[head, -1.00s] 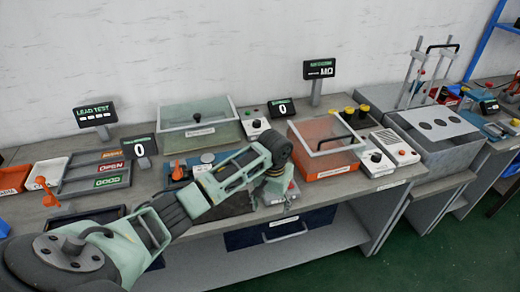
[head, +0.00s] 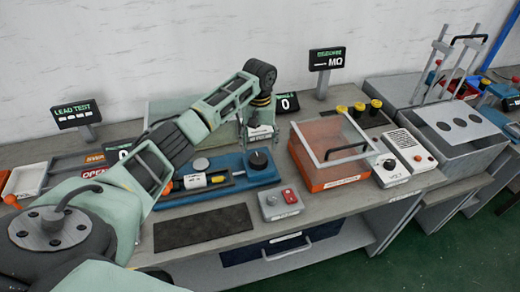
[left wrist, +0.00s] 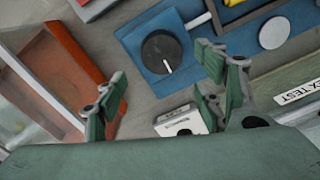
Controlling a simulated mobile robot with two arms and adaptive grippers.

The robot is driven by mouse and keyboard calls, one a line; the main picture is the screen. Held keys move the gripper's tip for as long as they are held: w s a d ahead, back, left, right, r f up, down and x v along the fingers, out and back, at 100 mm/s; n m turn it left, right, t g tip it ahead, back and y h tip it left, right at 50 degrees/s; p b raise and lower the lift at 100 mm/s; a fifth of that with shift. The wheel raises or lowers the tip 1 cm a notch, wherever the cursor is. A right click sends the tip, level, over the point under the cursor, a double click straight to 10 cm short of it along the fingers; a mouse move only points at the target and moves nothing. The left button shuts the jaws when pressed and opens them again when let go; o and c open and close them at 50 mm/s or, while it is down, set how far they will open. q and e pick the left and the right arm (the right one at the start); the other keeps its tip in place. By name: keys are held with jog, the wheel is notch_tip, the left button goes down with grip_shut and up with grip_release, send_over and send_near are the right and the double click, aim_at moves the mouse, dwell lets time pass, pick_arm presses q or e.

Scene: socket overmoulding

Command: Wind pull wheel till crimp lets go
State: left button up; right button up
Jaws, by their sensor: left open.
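The blue pull tester base (head: 225,170) sits on the bench, with a black round wheel (head: 258,160) at its right end. The wheel (left wrist: 160,52) carries a white pointer line in the left wrist view. A white, black and yellow piece (head: 205,180) lies along the base; I cannot tell if the crimp is held in it. A pale round disc (head: 200,163) is beside it. My left gripper (head: 246,132) is open and empty above and behind the wheel. Its spread fingers (left wrist: 160,90) show apart from the wheel. My right gripper is not in view.
An orange clear-lidded box (head: 320,155) is close on the right. A counter display (head: 286,102) reads 0. A LEAD TEST sign (head: 76,113) stands left.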

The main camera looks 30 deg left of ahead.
aim_at(260, 158)
pick_arm(q)
jog(key=f, duration=0.4)
jog(key=f+p, duration=0.1)
jog(key=shift+s+d+f, duration=0.25)
jog(key=shift+s+f, duration=0.15)
jog(key=shift+w+f, duration=0.1)
jog(key=shift+f, duration=0.25)
jog(key=c, duration=1.1)
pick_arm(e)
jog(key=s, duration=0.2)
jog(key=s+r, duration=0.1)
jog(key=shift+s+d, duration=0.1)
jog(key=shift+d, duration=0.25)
